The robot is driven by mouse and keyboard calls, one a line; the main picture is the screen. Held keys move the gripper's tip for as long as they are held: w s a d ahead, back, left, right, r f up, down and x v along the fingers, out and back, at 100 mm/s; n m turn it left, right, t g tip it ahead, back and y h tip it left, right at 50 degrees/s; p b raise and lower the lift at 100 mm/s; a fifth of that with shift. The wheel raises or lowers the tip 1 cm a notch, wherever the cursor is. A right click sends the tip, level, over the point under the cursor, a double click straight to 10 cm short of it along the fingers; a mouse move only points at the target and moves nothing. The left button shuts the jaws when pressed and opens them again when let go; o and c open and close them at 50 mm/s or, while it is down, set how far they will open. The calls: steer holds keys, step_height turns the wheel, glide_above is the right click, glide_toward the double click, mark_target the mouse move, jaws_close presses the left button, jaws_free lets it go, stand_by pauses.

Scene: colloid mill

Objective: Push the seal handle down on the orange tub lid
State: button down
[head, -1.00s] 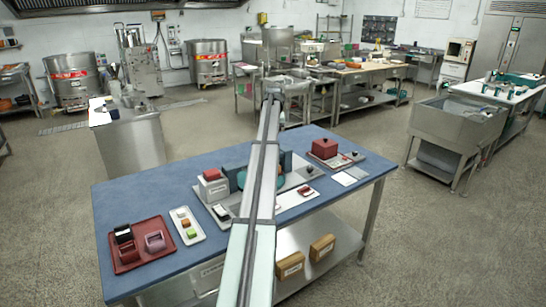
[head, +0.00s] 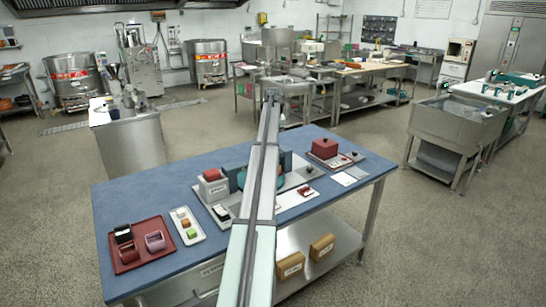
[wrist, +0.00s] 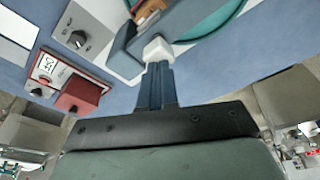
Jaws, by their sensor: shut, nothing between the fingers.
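My gripper (wrist: 158,50) is shut, with pale tips on dark blue fingers, in the wrist view. Its tips are beside or over a blue-grey body (wrist: 124,38) and close to a teal round part (wrist: 215,22); I cannot tell whether they touch. A small orange-brown piece (wrist: 150,10) shows at the top edge of the wrist view, cut off; I cannot tell whether it belongs to the orange tub lid or its seal handle. In the head view my arm covers the middle of the teal machine (head: 241,178) on the blue table, and my gripper is hidden.
A red tray with a red box (head: 324,147) stands to the right, near white cards (head: 350,175). On the left are a dark red tray (head: 128,262) and a white tray (head: 193,236). The table's back left (head: 150,190) is clear.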

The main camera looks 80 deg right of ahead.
steer(key=shift+f, duration=0.9)
stand_by(0.8)
steer(key=shift+r, duration=3.75)
steer(key=shift+r, duration=0.85)
stand_by(1.7)
